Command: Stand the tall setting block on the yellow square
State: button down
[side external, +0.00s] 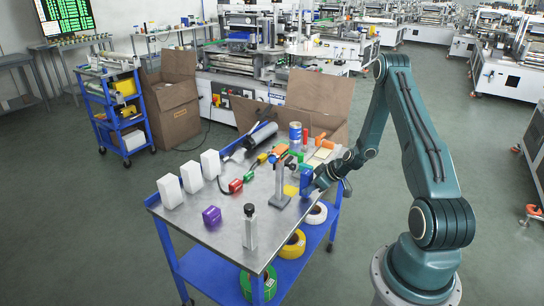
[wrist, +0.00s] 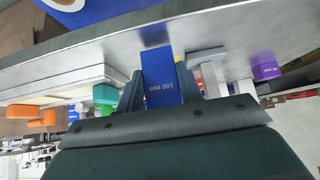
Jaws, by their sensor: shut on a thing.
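The tall blue setting block (wrist: 160,66), marked 100 mm, is between my gripper's (wrist: 162,80) two fingers in the wrist view. My gripper (side external: 313,184) is shut on it at the right edge of the metal table in the side view, where the block (side external: 305,174) looks upright. The yellow square (side external: 291,190) lies on the table just left of the block and is partly hidden by the stand. A sliver of yellow shows beside the block in the wrist view. I cannot tell whether the block touches the table.
A purple block (side external: 211,215), a black-topped metal post (side external: 250,228) and several white blocks (side external: 192,176) stand on the table (side external: 185,232). Orange pieces and a blue can (side external: 295,131) are behind.

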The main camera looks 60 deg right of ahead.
jog(key=shift+w+f, duration=0.15)
jog(key=shift+w, duration=0.4)
jog(key=shift+w+f, duration=0.1)
jog(key=shift+w, duration=2.65)
jog(key=shift+w, duration=0.1)
jog(key=shift+f, duration=0.3)
jog(key=c, duration=0.8)
grip_release()
jog(key=shift+c, duration=0.2)
jog(key=shift+r, duration=0.1)
jog(key=v, duration=1.3)
jog(key=shift+s+r, duration=0.2)
jog(key=shift+s, duration=0.05)
